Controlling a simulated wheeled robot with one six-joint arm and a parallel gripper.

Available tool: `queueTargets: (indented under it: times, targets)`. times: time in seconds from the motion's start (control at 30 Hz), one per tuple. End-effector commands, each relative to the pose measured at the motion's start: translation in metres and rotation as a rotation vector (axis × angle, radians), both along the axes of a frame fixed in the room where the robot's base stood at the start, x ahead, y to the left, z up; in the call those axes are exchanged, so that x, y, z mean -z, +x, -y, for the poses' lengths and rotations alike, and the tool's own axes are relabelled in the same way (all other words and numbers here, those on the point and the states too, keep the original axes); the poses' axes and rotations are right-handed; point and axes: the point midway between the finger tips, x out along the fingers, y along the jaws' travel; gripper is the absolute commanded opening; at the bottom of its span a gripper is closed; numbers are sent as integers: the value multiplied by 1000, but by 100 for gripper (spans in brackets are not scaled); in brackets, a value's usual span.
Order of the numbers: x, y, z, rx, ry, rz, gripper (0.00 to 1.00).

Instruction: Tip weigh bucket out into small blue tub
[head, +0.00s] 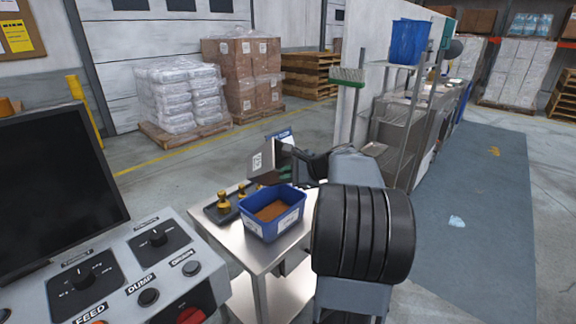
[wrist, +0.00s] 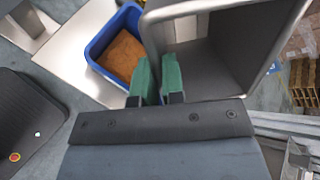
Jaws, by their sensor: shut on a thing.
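My gripper (wrist: 158,82), with green fingertips, is shut on the wall of the grey metal weigh bucket (wrist: 240,60). In the head view the weigh bucket (head: 264,162) is held tilted just above the far side of the small blue tub; my arm partly hides it. The part of its inside that shows in the wrist view looks bare. The small blue tub (head: 260,230) stands on a steel table and has brown granular material (head: 272,211) in it. The tub (wrist: 94,46) also shows in the wrist view, left of my gripper.
The steel table (head: 262,258) also bears a dark tray with brass weights (head: 223,201) left of the tub. A control panel (head: 130,280) with a screen (head: 50,160) fills the near left. Open floor lies beyond the table.

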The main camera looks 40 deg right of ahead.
Motion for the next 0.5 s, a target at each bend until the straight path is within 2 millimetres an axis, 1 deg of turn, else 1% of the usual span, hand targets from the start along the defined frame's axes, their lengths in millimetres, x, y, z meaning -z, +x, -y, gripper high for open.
queueTargets:
  times: [0.03, 0.5]
  targets:
    - [-12, 1, -1, -1, -13, -17, 0]
    - [-28, 6, -3, -1, -131, -221, 0]
